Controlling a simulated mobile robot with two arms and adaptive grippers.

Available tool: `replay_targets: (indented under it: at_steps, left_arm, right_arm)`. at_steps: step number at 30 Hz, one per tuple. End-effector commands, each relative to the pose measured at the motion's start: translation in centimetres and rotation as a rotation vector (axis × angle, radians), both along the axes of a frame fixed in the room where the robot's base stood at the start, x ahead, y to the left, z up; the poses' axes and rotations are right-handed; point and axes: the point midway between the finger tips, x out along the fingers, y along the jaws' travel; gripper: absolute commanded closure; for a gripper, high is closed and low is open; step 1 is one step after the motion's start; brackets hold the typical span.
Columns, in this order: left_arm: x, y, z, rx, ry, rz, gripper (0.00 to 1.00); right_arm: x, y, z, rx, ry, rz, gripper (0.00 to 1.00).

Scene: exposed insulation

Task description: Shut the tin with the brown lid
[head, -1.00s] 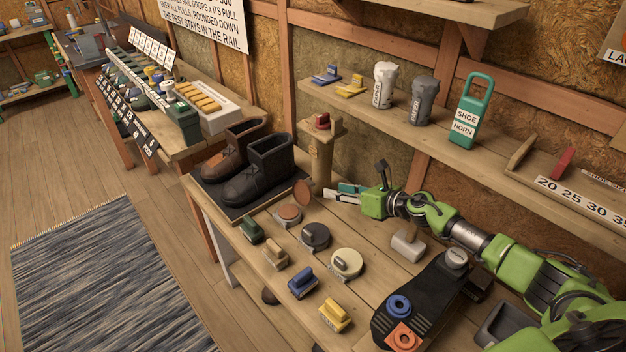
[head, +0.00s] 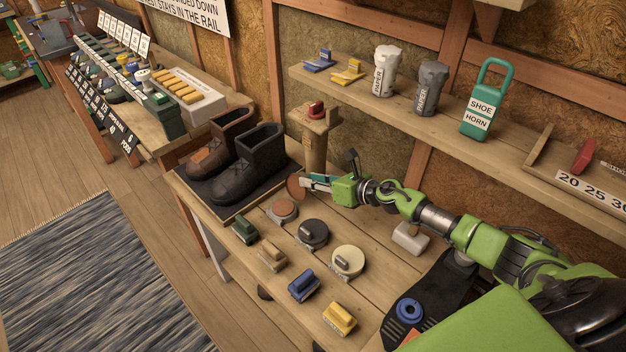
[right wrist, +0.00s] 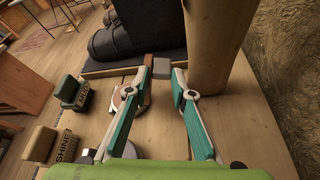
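The open tin (head: 284,211) with a brown inside stands on the bench in front of the boots. Its brown lid (head: 296,187) is tilted up at the tin's far side. My right gripper (head: 306,183) is at the lid's right edge, low over the bench; whether they touch is unclear. The lid and tin are partly hidden behind the left finger there. My left gripper is not in view.
Black (head: 311,233) and cream (head: 348,261) tins stand nearer. Several brushes, including a green one (head: 244,229) and a blue one (head: 304,286), line the front edge. Boots (head: 247,164) stand on a dark tray behind. A wooden post (head: 315,148) rises close to the gripper.

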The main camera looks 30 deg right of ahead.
Motion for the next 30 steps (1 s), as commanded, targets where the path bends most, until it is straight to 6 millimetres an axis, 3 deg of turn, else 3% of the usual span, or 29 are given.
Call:
replay_targets:
  at_steps: [11,30]
  left_arm:
    - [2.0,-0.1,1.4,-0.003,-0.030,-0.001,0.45]
    - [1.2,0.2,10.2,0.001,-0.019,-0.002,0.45]
  right_arm:
    - [-0.1,0.1,0.4,-0.040,-0.012,-0.003,1.00]
    - [-1.3,3.5,1.6,-0.444,-0.153,-0.005,1.00]
